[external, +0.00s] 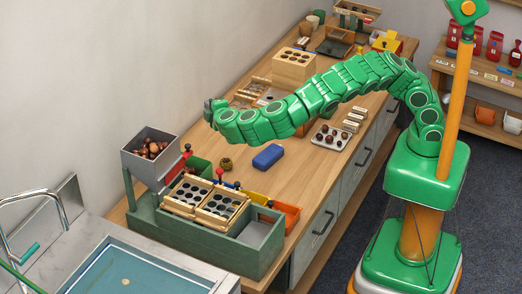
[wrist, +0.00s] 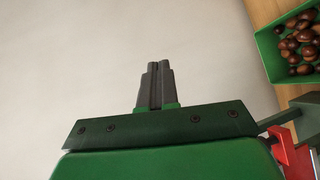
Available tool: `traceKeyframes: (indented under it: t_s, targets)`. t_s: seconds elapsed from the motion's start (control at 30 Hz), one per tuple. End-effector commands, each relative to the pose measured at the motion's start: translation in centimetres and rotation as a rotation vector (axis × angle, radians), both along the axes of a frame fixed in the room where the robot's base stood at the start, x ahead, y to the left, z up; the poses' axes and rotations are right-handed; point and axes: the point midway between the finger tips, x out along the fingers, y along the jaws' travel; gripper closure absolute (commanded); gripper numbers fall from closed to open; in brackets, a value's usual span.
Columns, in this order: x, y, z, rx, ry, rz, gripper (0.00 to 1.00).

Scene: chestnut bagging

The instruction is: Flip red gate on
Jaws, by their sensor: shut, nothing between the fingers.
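The red gate (external: 175,170) is a slanted red piece beside the grey hopper (external: 136,154), at the left end of the green sorting stand (external: 185,226). A red part (wrist: 291,154) shows at the lower right edge of the wrist view, partly cut off; I cannot tell whether it is the same gate. My gripper (external: 208,107) is in the air above and behind the stand, near the wall, apart from the gate. In the wrist view my gripper's fingers (wrist: 158,68) are together and empty, with pale wall beyond them.
Chestnuts lie in the hopper. A green-walled bin (wrist: 267,52) of chestnuts shows in the wrist view. A blue block (external: 268,156) and a round brown item (external: 226,164) lie on the wooden counter (external: 262,190). A sink (external: 130,272) is at the lower left.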

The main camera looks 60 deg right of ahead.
Motion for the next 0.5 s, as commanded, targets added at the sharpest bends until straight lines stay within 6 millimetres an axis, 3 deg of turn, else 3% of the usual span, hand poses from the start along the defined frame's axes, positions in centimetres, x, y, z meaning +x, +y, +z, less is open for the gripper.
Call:
traceKeyframes:
  t_s: [0.03,0.2,0.5]
  targets:
    - [-0.7,2.1,-0.6,-0.003,-0.007,0.033,1.0]
    - [-3.4,8.0,-2.6,-0.012,-0.034,0.128,1.0]
    - [-9.1,16.9,-5.3,0.003,-0.077,0.276,1.0]
